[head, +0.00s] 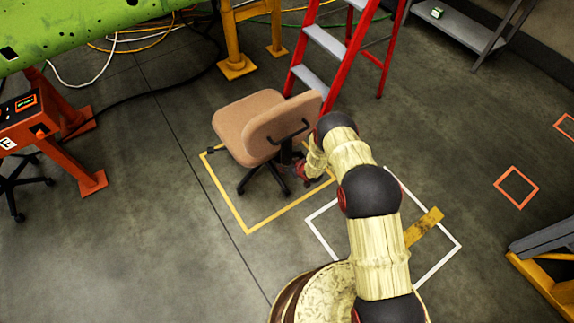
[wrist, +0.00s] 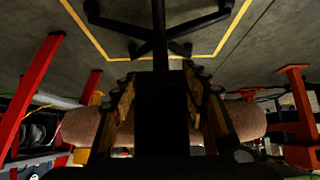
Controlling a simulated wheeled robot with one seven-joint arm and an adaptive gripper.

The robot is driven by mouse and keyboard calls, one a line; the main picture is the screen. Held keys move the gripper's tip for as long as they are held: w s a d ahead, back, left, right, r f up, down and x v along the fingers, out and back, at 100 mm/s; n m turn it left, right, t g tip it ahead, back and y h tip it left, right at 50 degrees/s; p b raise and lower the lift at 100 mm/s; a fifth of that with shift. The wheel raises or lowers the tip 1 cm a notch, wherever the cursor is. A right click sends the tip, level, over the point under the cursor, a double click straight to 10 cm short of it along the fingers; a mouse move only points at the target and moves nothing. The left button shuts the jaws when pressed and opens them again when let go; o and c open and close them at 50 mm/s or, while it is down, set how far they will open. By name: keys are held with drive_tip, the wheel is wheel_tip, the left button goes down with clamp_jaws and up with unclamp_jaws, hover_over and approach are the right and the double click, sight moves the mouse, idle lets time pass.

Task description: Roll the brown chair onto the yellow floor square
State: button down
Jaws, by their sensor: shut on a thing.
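The brown chair (head: 245,122) stands upright with its backrest toward me. Its black wheeled base (head: 265,176) is over the yellow floor square (head: 290,212). One caster shows close to the square's left corner; the far edges are hidden by the chair. My gripper (head: 303,170) is low behind the backrest at the chair's black upright. In the wrist view, my gripper's fingers (wrist: 160,100) close on either side of that black upright, and the chair's legs (wrist: 155,35) lie within the visible yellow lines. The exact contact is dark and hard to see.
A red stepladder (head: 330,45) stands just behind the chair. A white floor outline (head: 322,232) lies under my arm, and orange outlines (head: 516,187) lie at right. An orange stand (head: 60,130) is at left. The floor in front of the yellow square is clear.

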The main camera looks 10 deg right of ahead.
drive_tip(key=shift+s+d+f, duration=0.1)
drive_tip(key=shift+s+f, duration=0.15)
drive_tip(key=shift+s, duration=0.05)
drive_tip(key=c, duration=1.4)
unclamp_jaws()
drive_tip(key=o, duration=0.5)
drive_tip(key=shift+w+r, duration=0.2)
drive_tip(key=shift+r, duration=0.1)
drive_tip(key=v, duration=1.1)
drive_tip(key=shift+s+d+r, duration=0.15)
drive_tip(key=shift+s+r, duration=0.1)
drive_tip(key=shift+s, duration=0.05)
